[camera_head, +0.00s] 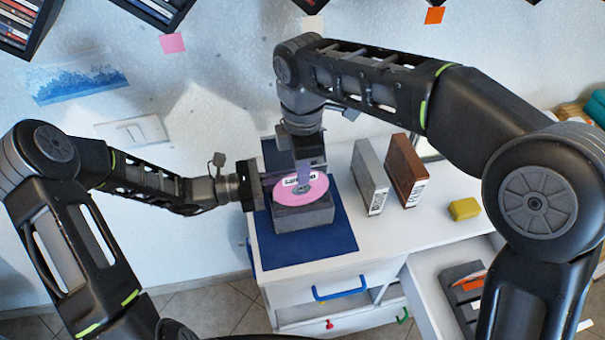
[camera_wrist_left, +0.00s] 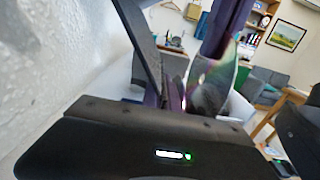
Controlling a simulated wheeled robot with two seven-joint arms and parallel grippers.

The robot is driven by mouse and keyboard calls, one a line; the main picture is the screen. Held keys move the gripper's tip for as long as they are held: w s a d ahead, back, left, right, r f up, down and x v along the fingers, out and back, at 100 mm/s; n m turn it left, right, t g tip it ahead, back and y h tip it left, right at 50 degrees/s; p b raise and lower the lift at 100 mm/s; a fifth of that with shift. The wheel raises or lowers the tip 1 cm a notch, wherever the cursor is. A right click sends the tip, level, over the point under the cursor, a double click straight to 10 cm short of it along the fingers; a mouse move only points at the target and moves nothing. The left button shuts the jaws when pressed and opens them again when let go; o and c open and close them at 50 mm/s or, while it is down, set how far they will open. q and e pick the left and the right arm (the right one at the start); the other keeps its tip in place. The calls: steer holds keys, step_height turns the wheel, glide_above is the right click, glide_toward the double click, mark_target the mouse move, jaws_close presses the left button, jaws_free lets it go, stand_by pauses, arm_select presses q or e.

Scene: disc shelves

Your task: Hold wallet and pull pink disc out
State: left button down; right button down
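The pink disc (camera_head: 291,199) shows its printed face above a dark grey block-like thing (camera_head: 303,217) on a blue mat. I cannot tell whether this block is the wallet or a stand. My right gripper (camera_head: 304,172) comes down from above, with a purple finger over the disc's upper part; the far finger is hidden. My left gripper (camera_head: 262,188) is beside the disc and block on the left; its fingertips are not clear. In the left wrist view the disc (camera_wrist_left: 213,84) shows as a shiny clear edge below the purple finger, beside a black finger-like plate.
The blue mat (camera_head: 320,248) lies on the white cabinet top. A grey case (camera_head: 369,178) and a brown case (camera_head: 406,171) stand to the right, with a yellow block (camera_head: 464,209) beyond. An open drawer (camera_head: 433,293) holds several items. The white wall is close behind.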

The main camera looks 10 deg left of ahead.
steer(key=shift+r, duration=1.75)
arm_select(q)
steer(key=c, duration=1.6)
jaws_free()
steer(key=shift+o, duration=0.2)
steer(key=shift+a, duration=0.1)
steer(key=v, duration=1.1)
steer(key=shift+s+a, duration=0.15)
steer(key=shift+a, duration=0.25)
